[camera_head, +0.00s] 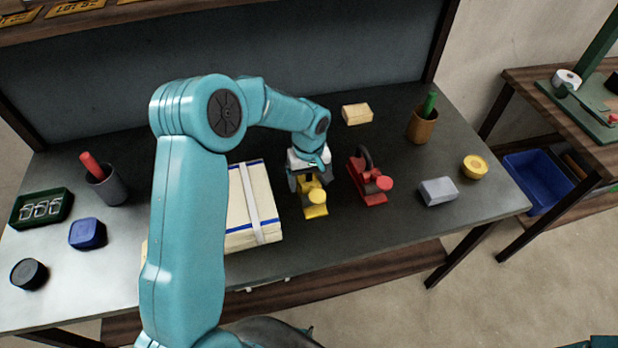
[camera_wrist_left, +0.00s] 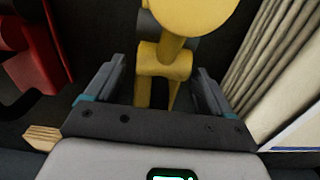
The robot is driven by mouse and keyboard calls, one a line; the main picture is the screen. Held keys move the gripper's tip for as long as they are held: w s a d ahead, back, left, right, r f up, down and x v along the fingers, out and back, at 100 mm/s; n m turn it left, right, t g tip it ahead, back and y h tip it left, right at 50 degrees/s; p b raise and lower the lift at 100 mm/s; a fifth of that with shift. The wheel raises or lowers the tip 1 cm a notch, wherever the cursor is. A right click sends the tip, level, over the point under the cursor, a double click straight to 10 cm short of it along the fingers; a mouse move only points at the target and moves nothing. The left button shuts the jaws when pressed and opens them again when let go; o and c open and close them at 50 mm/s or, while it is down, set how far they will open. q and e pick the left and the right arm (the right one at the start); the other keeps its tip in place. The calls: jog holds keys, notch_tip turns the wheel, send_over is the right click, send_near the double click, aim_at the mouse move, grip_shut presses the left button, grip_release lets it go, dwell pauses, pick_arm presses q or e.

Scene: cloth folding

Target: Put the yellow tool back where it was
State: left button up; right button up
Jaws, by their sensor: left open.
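The yellow tool (camera_head: 314,198) stands on the dark grey table between a stack of cloth and a red tool. My left gripper (camera_head: 308,180) is over it from behind, with the arm coming in from the left. In the left wrist view the yellow tool (camera_wrist_left: 165,62) lies between the two open fingers of the gripper (camera_wrist_left: 160,85). Gaps show between the tool and the fingers, which do not appear closed on it. Part of the tool is hidden under the gripper in the head view. My right gripper is not in view.
The red tool (camera_head: 370,180) stands close on the right. The banded cloth stack (camera_head: 250,205) is close on the left. A grey block (camera_head: 438,191), a yellow roll (camera_head: 474,166) and a brown cup (camera_head: 422,126) are farther right. The table front (camera_head: 340,235) is clear.

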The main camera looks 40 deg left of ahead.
pick_arm(q)
jog(key=shift+w+r, duration=0.1)
jog(key=shift+r, duration=0.3)
notch_tip(320, 180, up, 10)
jog(key=shift+r+b, duration=0.1)
jog(key=shift+b, duration=0.45)
jog(key=shift+r, duration=0.65)
